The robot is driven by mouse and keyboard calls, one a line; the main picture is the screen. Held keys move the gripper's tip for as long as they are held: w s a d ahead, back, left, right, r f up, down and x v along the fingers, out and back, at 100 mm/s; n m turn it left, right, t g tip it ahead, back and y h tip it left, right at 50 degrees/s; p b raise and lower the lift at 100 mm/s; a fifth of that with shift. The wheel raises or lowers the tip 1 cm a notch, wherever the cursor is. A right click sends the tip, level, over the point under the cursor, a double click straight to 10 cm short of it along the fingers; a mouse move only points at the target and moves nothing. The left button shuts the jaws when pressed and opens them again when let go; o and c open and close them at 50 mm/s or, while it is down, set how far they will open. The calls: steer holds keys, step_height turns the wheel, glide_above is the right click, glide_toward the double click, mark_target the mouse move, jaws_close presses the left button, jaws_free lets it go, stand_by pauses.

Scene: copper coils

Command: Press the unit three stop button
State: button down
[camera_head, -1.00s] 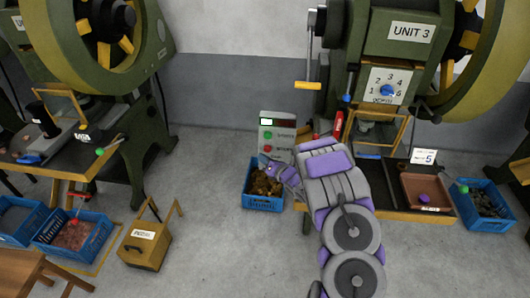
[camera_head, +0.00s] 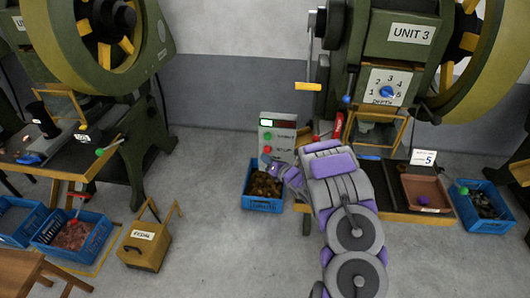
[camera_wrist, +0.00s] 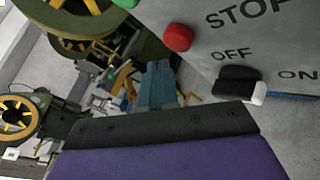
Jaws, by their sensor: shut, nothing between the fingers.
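The unit three control box (camera_head: 291,146) is a pale panel beside the press marked UNIT 3 (camera_head: 411,34). It has a green button above and a red stop button (camera_head: 267,149) below. In the wrist view the round red stop button (camera_wrist: 178,38) stands out beside the word STOP, with the green button (camera_wrist: 125,3) at the top edge. My gripper (camera_head: 266,160) is just below the red button in the head view. In the wrist view its teal fingers (camera_wrist: 160,80) are closed together and empty, below and left of the red button. Whether they touch the panel is unclear.
A black and white OFF/ON switch (camera_wrist: 240,85) sits on the panel near my fingers. A blue crate (camera_head: 263,206) of copper-coloured pieces stands below the box. A table (camera_head: 400,216) is to the right.

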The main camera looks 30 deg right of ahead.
steer(key=shift+w+d+b, duration=0.5)
steer(key=shift+b, duration=0.5)
stand_by(1.2)
